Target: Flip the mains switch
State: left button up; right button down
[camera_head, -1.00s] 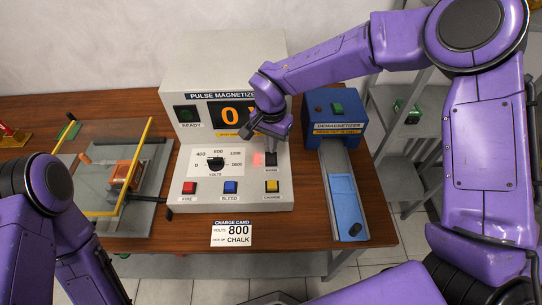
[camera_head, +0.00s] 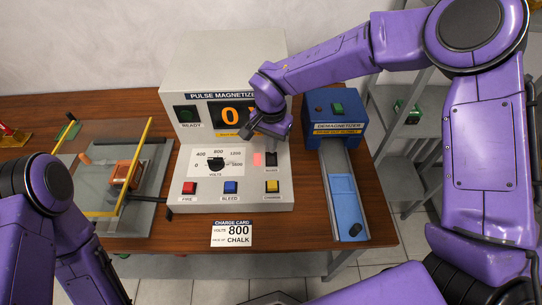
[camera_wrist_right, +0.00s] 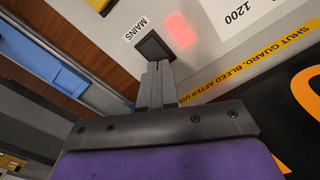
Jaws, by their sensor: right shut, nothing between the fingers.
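The mains switch (camera_head: 271,159) is a black rocker on the sloped front of the pulse magnetizer (camera_head: 240,50), right of the volts dial (camera_head: 216,163). A red glow shows on the panel just left of it. My right gripper (camera_head: 262,134) is shut and empty, just above the switch in the head view. In the right wrist view the shut fingertips (camera_wrist_right: 158,66) overlap the lower edge of the switch (camera_wrist_right: 152,46), beside the MAINS label. I cannot tell whether they touch it. My left arm is at the lower left; its gripper is out of view.
The demagnetizer (camera_head: 336,110) with its blue slide stands right of the magnetizer. Red, blue and yellow buttons sit along the panel's lower edge. A yellow-framed guard fixture (camera_head: 152,150) stands on the left, and a charge card (camera_head: 232,233) lies in front.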

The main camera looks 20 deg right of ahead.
jog(key=shift+f+b, duration=0.5)
jog(key=shift+f, duration=0.75)
dwell(0.7)
notch_tip(320, 180, up, 7)
jog(key=p, duration=0.8)
dwell(0.3)
